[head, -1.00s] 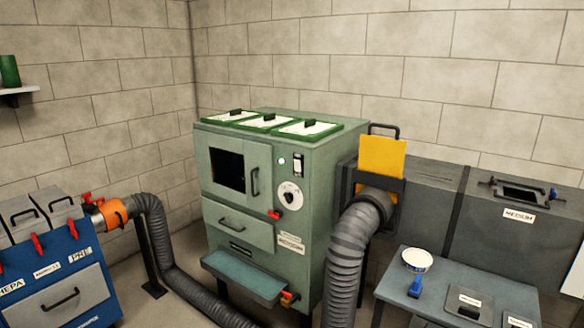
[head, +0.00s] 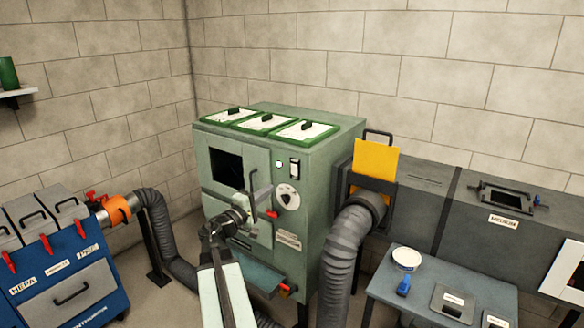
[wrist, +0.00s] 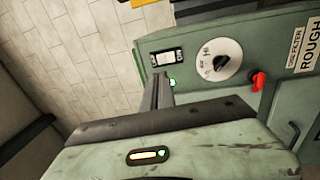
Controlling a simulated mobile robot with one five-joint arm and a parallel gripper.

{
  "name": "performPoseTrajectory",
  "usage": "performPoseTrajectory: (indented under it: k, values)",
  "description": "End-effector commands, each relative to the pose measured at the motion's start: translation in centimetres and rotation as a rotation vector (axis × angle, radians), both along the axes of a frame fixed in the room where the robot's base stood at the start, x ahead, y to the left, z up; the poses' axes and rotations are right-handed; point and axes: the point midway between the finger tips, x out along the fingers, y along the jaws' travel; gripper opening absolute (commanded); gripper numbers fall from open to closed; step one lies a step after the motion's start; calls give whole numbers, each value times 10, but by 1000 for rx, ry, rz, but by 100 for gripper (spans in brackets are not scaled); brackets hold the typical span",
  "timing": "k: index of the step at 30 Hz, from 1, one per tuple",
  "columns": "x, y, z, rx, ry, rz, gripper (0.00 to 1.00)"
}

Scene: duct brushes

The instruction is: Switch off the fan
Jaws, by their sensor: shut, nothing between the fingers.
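The green machine (head: 335,150) stands in the room's corner. A small lamp (wrist: 172,83) beside the switch shows green in the wrist view and looks pale in the head view (head: 279,164). Below is a round dial (head: 287,196), also in the wrist view (wrist: 219,60). My gripper (head: 262,189) is shut and empty in front of the panel, lower left of the switch. Its fingers (wrist: 158,92) appear just short of the switch in the wrist view; contact is not visible.
A red knob (wrist: 258,81) sits beside the dial. A grey hose (head: 345,250) and a yellow plate (head: 375,160) are right of the machine. A low table (head: 395,289) holds a white bowl (head: 406,258). A blue unit (head: 60,275) stands left.

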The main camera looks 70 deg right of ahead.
Motion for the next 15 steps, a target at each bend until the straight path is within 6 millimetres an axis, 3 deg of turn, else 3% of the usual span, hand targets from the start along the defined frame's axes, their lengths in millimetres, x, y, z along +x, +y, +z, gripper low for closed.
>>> performPoseTrajectory:
  k: [8,15]
  values:
    - [0,-1,-1,1,-3,-1,0]
    - [-8,-36,4,1,-3,-5,0]
